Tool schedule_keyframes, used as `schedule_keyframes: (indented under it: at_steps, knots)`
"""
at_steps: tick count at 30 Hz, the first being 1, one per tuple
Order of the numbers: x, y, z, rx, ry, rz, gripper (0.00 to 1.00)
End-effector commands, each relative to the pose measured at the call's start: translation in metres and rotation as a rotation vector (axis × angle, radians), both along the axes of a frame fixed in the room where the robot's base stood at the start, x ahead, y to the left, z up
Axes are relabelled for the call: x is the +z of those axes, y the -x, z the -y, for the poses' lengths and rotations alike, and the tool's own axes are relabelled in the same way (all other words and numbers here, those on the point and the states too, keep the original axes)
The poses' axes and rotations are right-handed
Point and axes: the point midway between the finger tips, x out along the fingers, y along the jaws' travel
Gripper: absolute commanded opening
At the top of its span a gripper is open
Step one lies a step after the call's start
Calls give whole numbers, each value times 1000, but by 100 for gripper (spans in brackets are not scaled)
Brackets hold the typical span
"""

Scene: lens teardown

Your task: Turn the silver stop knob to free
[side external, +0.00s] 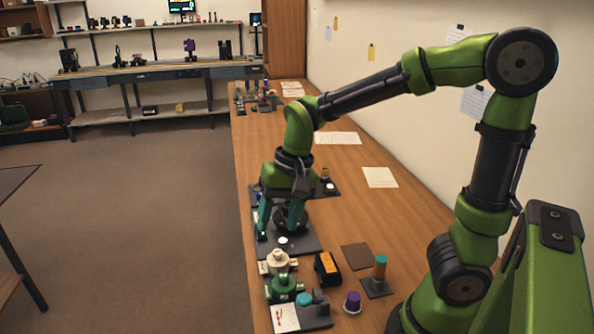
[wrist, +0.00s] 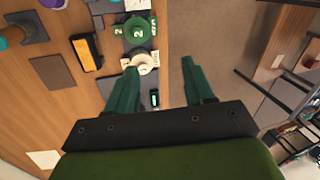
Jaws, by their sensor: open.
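My gripper (side external: 279,224) points down over a dark base plate (side external: 303,243) on the bench, with its teal fingers apart and nothing seen between them. A dark round part (side external: 291,215) sits by the fingers, partly hidden by them. A small pale, shiny disc (side external: 282,240) lies on the plate just in front of the fingers; I cannot tell whether it is the silver stop knob. In the wrist view my open gripper (wrist: 159,66) has its fingers spread either side of the bench edge. No knob marking or position is readable.
A cream ring-shaped part (side external: 277,260) and a green numbered part (side external: 283,285) stand nearer the camera. A black-and-orange box (side external: 327,268), a teal-topped post (side external: 379,270) and a purple-capped jar (side external: 352,302) are to their right. Paper sheets lie along the wall side. The bench's left edge is close.

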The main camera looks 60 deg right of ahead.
Motion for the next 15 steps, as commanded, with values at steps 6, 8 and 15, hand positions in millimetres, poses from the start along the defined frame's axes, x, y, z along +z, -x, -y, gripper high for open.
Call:
schedule_keyframes:
  at_steps: [6, 8, 15]
  knots:
    - [19, 25, -8, 135, -17, 142, 53]
    - [23, 31, -10, 168, -14, 181, 53]
    - [39, 56, -14, 258, 27, 331, 53]
